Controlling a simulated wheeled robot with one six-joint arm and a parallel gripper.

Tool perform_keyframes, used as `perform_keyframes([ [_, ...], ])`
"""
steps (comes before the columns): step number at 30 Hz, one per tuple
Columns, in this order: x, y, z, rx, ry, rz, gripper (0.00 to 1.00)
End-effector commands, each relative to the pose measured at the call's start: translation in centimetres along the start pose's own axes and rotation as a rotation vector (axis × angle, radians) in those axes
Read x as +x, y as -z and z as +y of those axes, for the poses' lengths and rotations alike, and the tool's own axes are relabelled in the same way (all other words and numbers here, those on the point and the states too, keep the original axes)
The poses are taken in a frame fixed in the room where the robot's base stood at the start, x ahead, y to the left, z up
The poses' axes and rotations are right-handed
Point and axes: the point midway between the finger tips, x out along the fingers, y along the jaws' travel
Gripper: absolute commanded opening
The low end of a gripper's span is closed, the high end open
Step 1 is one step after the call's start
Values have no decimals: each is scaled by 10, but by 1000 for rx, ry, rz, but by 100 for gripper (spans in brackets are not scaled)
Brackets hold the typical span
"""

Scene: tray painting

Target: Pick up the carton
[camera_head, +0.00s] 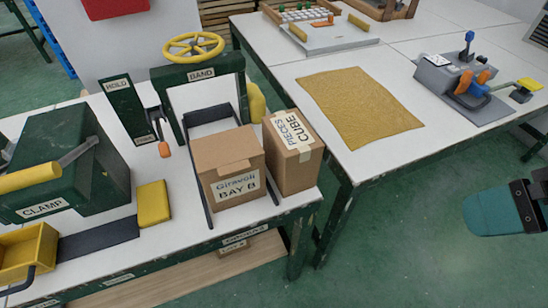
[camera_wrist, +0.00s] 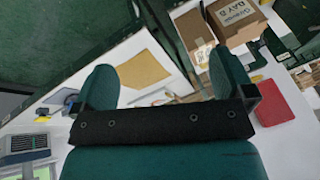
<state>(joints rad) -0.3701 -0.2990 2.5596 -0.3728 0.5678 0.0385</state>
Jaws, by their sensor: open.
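Two brown cardboard cartons stand side by side on the near white workbench in the head view. The front carton (camera_head: 232,172) has a label reading "BAY B"; the other carton (camera_head: 292,155) is taller, with a "CUBE PIECES" label on top. In the wrist view the BAY B carton (camera_wrist: 238,22) and the other carton (camera_wrist: 190,28) are at the top right, beyond the right finger. My gripper (camera_wrist: 160,62) is open, with nothing between its teal fingers. In the head view part of my gripper (camera_head: 497,210) shows at the right edge, well apart from the cartons.
A green band machine (camera_head: 205,72) with a yellow wheel stands behind the cartons. A green clamp box (camera_head: 55,160) and a yellow block (camera_head: 153,203) are left of them. The right table holds a yellow mat (camera_head: 360,105) and a grey device (camera_head: 465,85). Floor is clear between table and gripper.

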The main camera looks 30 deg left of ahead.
Motion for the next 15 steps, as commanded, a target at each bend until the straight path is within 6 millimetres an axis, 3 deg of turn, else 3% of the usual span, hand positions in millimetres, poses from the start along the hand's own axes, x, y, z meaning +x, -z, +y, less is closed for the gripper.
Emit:
perform_keyframes([
  [1,42,-3,6,-12,-15,51,100],
  [6,117,17,12,-45,-75,297,100],
  [11,170,35,6,-106,-94,553,100],
  [15,203,44,-10,-182,-72,782,100],
])
